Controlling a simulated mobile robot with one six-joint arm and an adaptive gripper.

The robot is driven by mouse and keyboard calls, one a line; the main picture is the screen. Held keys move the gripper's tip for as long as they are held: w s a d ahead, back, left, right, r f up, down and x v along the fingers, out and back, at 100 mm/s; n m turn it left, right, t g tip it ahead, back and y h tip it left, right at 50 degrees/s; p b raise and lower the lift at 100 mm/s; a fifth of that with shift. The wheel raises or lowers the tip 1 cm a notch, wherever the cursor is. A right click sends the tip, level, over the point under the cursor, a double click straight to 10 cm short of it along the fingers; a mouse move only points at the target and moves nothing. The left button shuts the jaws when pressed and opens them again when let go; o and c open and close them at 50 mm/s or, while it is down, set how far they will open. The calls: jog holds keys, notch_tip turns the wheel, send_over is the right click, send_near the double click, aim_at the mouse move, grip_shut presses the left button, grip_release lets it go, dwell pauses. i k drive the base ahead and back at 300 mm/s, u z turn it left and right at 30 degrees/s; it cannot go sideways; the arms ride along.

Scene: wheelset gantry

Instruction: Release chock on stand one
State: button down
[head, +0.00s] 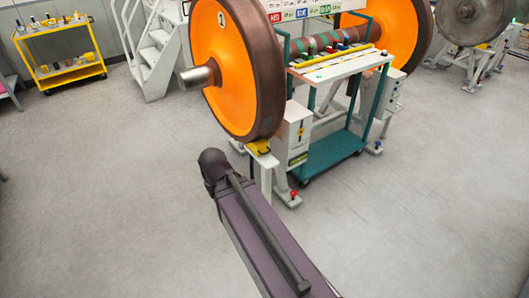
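A large wheelset with orange wheel faces and brown rims stands at the top middle. Its near wheel (238,68) is marked 1 and has a bare metal axle end (197,77). A yellow chock (258,147) sits low against the near wheel's rim, on top of a white stand (296,138). Whether the chock is clamped or loose is too small to tell. My arm (262,235) reaches up from the bottom edge, and its dark rounded end (212,165) is left of and below the chock, apart from it in the picture. My gripper does not show.
A teal-framed cart (332,152) with a white top stands between the wheels. White steps (157,52) and a yellow trolley (68,72) with small items stand at the back left. Another wheelset (470,18) is at the top right. The grey floor is clear left and right.

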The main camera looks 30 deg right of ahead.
aim_at(260, 147)
jog(key=z, duration=0.05)
jog(key=i, duration=1)
jog(key=u, duration=0.05)
